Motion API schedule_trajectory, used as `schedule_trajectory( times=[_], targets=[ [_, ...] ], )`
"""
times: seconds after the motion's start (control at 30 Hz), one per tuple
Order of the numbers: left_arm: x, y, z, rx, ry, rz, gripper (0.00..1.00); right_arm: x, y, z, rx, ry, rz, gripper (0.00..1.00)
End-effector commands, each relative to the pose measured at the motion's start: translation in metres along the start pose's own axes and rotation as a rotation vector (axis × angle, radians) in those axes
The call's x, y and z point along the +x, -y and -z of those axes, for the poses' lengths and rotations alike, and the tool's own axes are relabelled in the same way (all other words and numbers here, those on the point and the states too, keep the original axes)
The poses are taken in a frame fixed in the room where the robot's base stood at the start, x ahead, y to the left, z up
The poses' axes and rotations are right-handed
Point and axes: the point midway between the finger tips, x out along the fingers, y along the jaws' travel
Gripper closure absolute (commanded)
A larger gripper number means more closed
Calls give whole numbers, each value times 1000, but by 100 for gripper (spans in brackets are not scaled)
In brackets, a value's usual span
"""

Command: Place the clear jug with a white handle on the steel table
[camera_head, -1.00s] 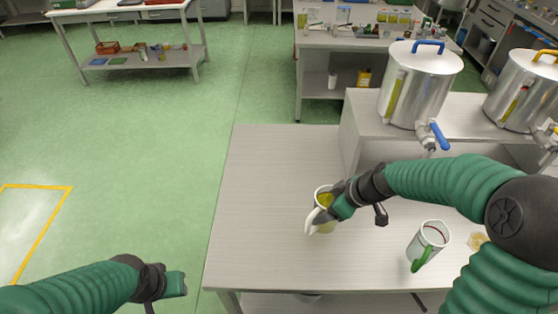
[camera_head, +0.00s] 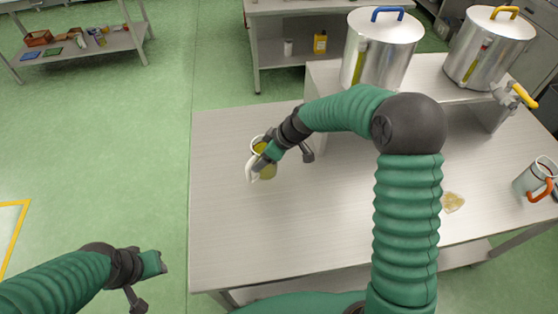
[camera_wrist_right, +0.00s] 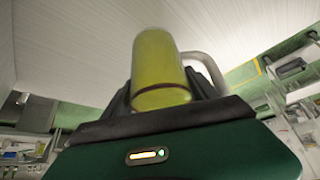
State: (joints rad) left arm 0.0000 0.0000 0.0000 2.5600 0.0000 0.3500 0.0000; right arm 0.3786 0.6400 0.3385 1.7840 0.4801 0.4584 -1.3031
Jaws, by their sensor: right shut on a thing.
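The clear jug with a white handle (camera_head: 264,170) holds yellow-green liquid. It is over the left part of the steel table (camera_head: 225,235) in the head view. Whether its base touches the table top cannot be told. My right gripper (camera_head: 262,160) is shut on the jug. In the right wrist view the jug (camera_wrist_right: 158,65) stands between the dark fingers, with the white handle to its right and the pale table surface behind. My left gripper (camera_head: 152,266) is apart from the table, over the floor at lower left; its finger opening is not clear.
Two steel drums, one with a blue handle (camera_head: 380,50) and one with a yellow handle (camera_head: 488,48), stand on a raised shelf at the back. A jug with an orange handle (camera_head: 536,180) is at far right. A yellowish puddle (camera_head: 452,202) lies right of my arm. The table's left front is clear.

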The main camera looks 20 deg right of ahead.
Motion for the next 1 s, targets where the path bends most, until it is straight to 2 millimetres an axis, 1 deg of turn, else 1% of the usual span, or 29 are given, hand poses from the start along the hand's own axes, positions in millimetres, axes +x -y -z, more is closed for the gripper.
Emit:
schedule_trajectory(
  times=[0.03,0.1,0.2,0.3,0.43,0.67,0.83,0.87,1.0],
  targets=[
    [-7,0,2,0,0,0,64,4,-1,12,-5,0,1,100],
    [-12,0,3,0,0,0,64,13,-5,25,-5,-1,0,100],
    [-15,0,4,0,0,0,64,23,-10,38,-2,-1,0,100],
    [-17,0,4,0,0,0,64,29,-12,45,-2,-1,-1,100],
    [-19,0,4,0,0,0,64,36,-13,45,0,0,0,100],
    [-26,0,6,0,0,0,64,61,-13,30,1,0,0,100],
    [-25,0,6,0,0,0,64,63,-14,30,-1,-1,-1,100],
    [-25,0,6,0,0,0,64,63,-13,28,0,0,0,30],
    [-25,0,6,0,0,0,64,63,-13,28,0,0,0,11]
  ],
)
